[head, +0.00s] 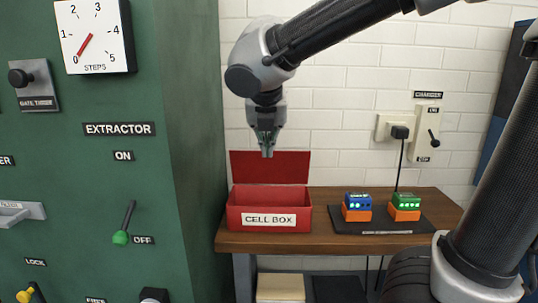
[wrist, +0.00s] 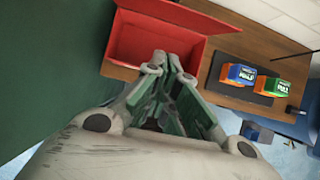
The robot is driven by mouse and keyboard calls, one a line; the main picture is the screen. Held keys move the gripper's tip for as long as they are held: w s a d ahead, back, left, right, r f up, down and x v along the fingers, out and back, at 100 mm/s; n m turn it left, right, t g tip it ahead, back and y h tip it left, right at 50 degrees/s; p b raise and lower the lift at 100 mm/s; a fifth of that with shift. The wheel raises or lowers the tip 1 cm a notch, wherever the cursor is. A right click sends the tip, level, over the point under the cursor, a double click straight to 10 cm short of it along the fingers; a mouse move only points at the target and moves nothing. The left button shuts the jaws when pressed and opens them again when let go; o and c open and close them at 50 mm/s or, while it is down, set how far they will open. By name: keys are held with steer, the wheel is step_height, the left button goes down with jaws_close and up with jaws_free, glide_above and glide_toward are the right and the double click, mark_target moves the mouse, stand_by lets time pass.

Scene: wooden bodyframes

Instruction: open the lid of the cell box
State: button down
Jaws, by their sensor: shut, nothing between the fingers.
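The red cell box (head: 269,220) stands on the left end of the wooden bench, its label facing me. Its lid (head: 270,167) is up, standing upright at the back edge, and the open inside shows red and looks empty. The box also shows in the wrist view (wrist: 150,45), with its raised lid (wrist: 178,14) along the far side. My gripper (head: 267,150) points down above the box, in front of the raised lid in the head view. It is shut and empty; its fingers also show in the wrist view (wrist: 168,68). I cannot tell whether it touches the lid.
A blue-and-orange cell (head: 357,206) and a green-and-orange cell (head: 405,206) stand on a dark mat (head: 345,222) right of the box. The green extractor cabinet (head: 190,150) rises close on the left. A charger switch (head: 427,133) is on the tiled wall, with a cable hanging down.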

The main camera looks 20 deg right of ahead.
mark_target(269, 160)
steer(key=w+f, duration=0.2)
steer(key=w+d+f, duration=0.1)
steer(key=w+f, duration=0.2)
steer(key=w+d+f, duration=0.1)
steer(key=w+f, duration=0.1)
steer(key=shift+w+d+f, duration=0.25)
steer(key=shift+f, duration=0.05)
steer(key=shift+w+d+r, duration=0.1)
steer(key=shift+w+d, duration=0.05)
steer(key=shift+w, duration=0.2)
steer(key=w, duration=0.1)
steer(key=w+d+r, duration=0.1)
steer(key=w, duration=0.2)
steer(key=shift+w+d+r, duration=0.25)
steer(key=shift+w+r, duration=0.1)
steer(key=shift+r, duration=0.05)
